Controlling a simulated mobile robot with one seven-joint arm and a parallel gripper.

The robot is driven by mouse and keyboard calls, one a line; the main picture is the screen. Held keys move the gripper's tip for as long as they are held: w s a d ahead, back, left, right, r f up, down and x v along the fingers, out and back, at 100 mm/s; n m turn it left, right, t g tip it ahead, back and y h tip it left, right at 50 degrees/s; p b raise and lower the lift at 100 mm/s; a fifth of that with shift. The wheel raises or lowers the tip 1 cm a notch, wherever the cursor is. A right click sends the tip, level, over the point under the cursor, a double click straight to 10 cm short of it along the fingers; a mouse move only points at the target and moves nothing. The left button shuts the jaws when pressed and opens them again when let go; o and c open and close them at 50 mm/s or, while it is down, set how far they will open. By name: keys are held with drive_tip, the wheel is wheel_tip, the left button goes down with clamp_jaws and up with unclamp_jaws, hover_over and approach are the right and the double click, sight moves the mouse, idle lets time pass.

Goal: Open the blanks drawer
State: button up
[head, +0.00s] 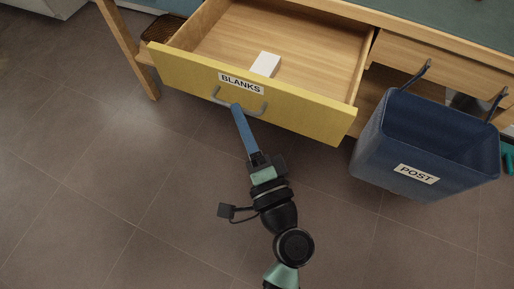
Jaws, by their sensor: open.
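The blanks drawer (310,119) has a yellow front with a white label reading "BLANKS". It is pulled out from the desk, and its wooden inside shows. A grey bow handle (259,113) sits on the front below the label. A white block (265,64) lies in the drawer close behind the front. My gripper (236,106) is at the left part of the handle, its long blue fingers pointing up to it. The jaws are open; whether they touch the handle I cannot tell from this angle.
A dark blue bin (368,150) labelled "POST" hangs by hooks from the desk, right of the drawer. A wooden desk leg (130,50) stands at the left. A brown woven item (168,30) is behind the drawer's left side. The tiled floor (90,190) in front is clear.

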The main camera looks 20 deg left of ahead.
drive_tip(key=v, duration=1.1)
drive_tip(key=shift+p, duration=0.45)
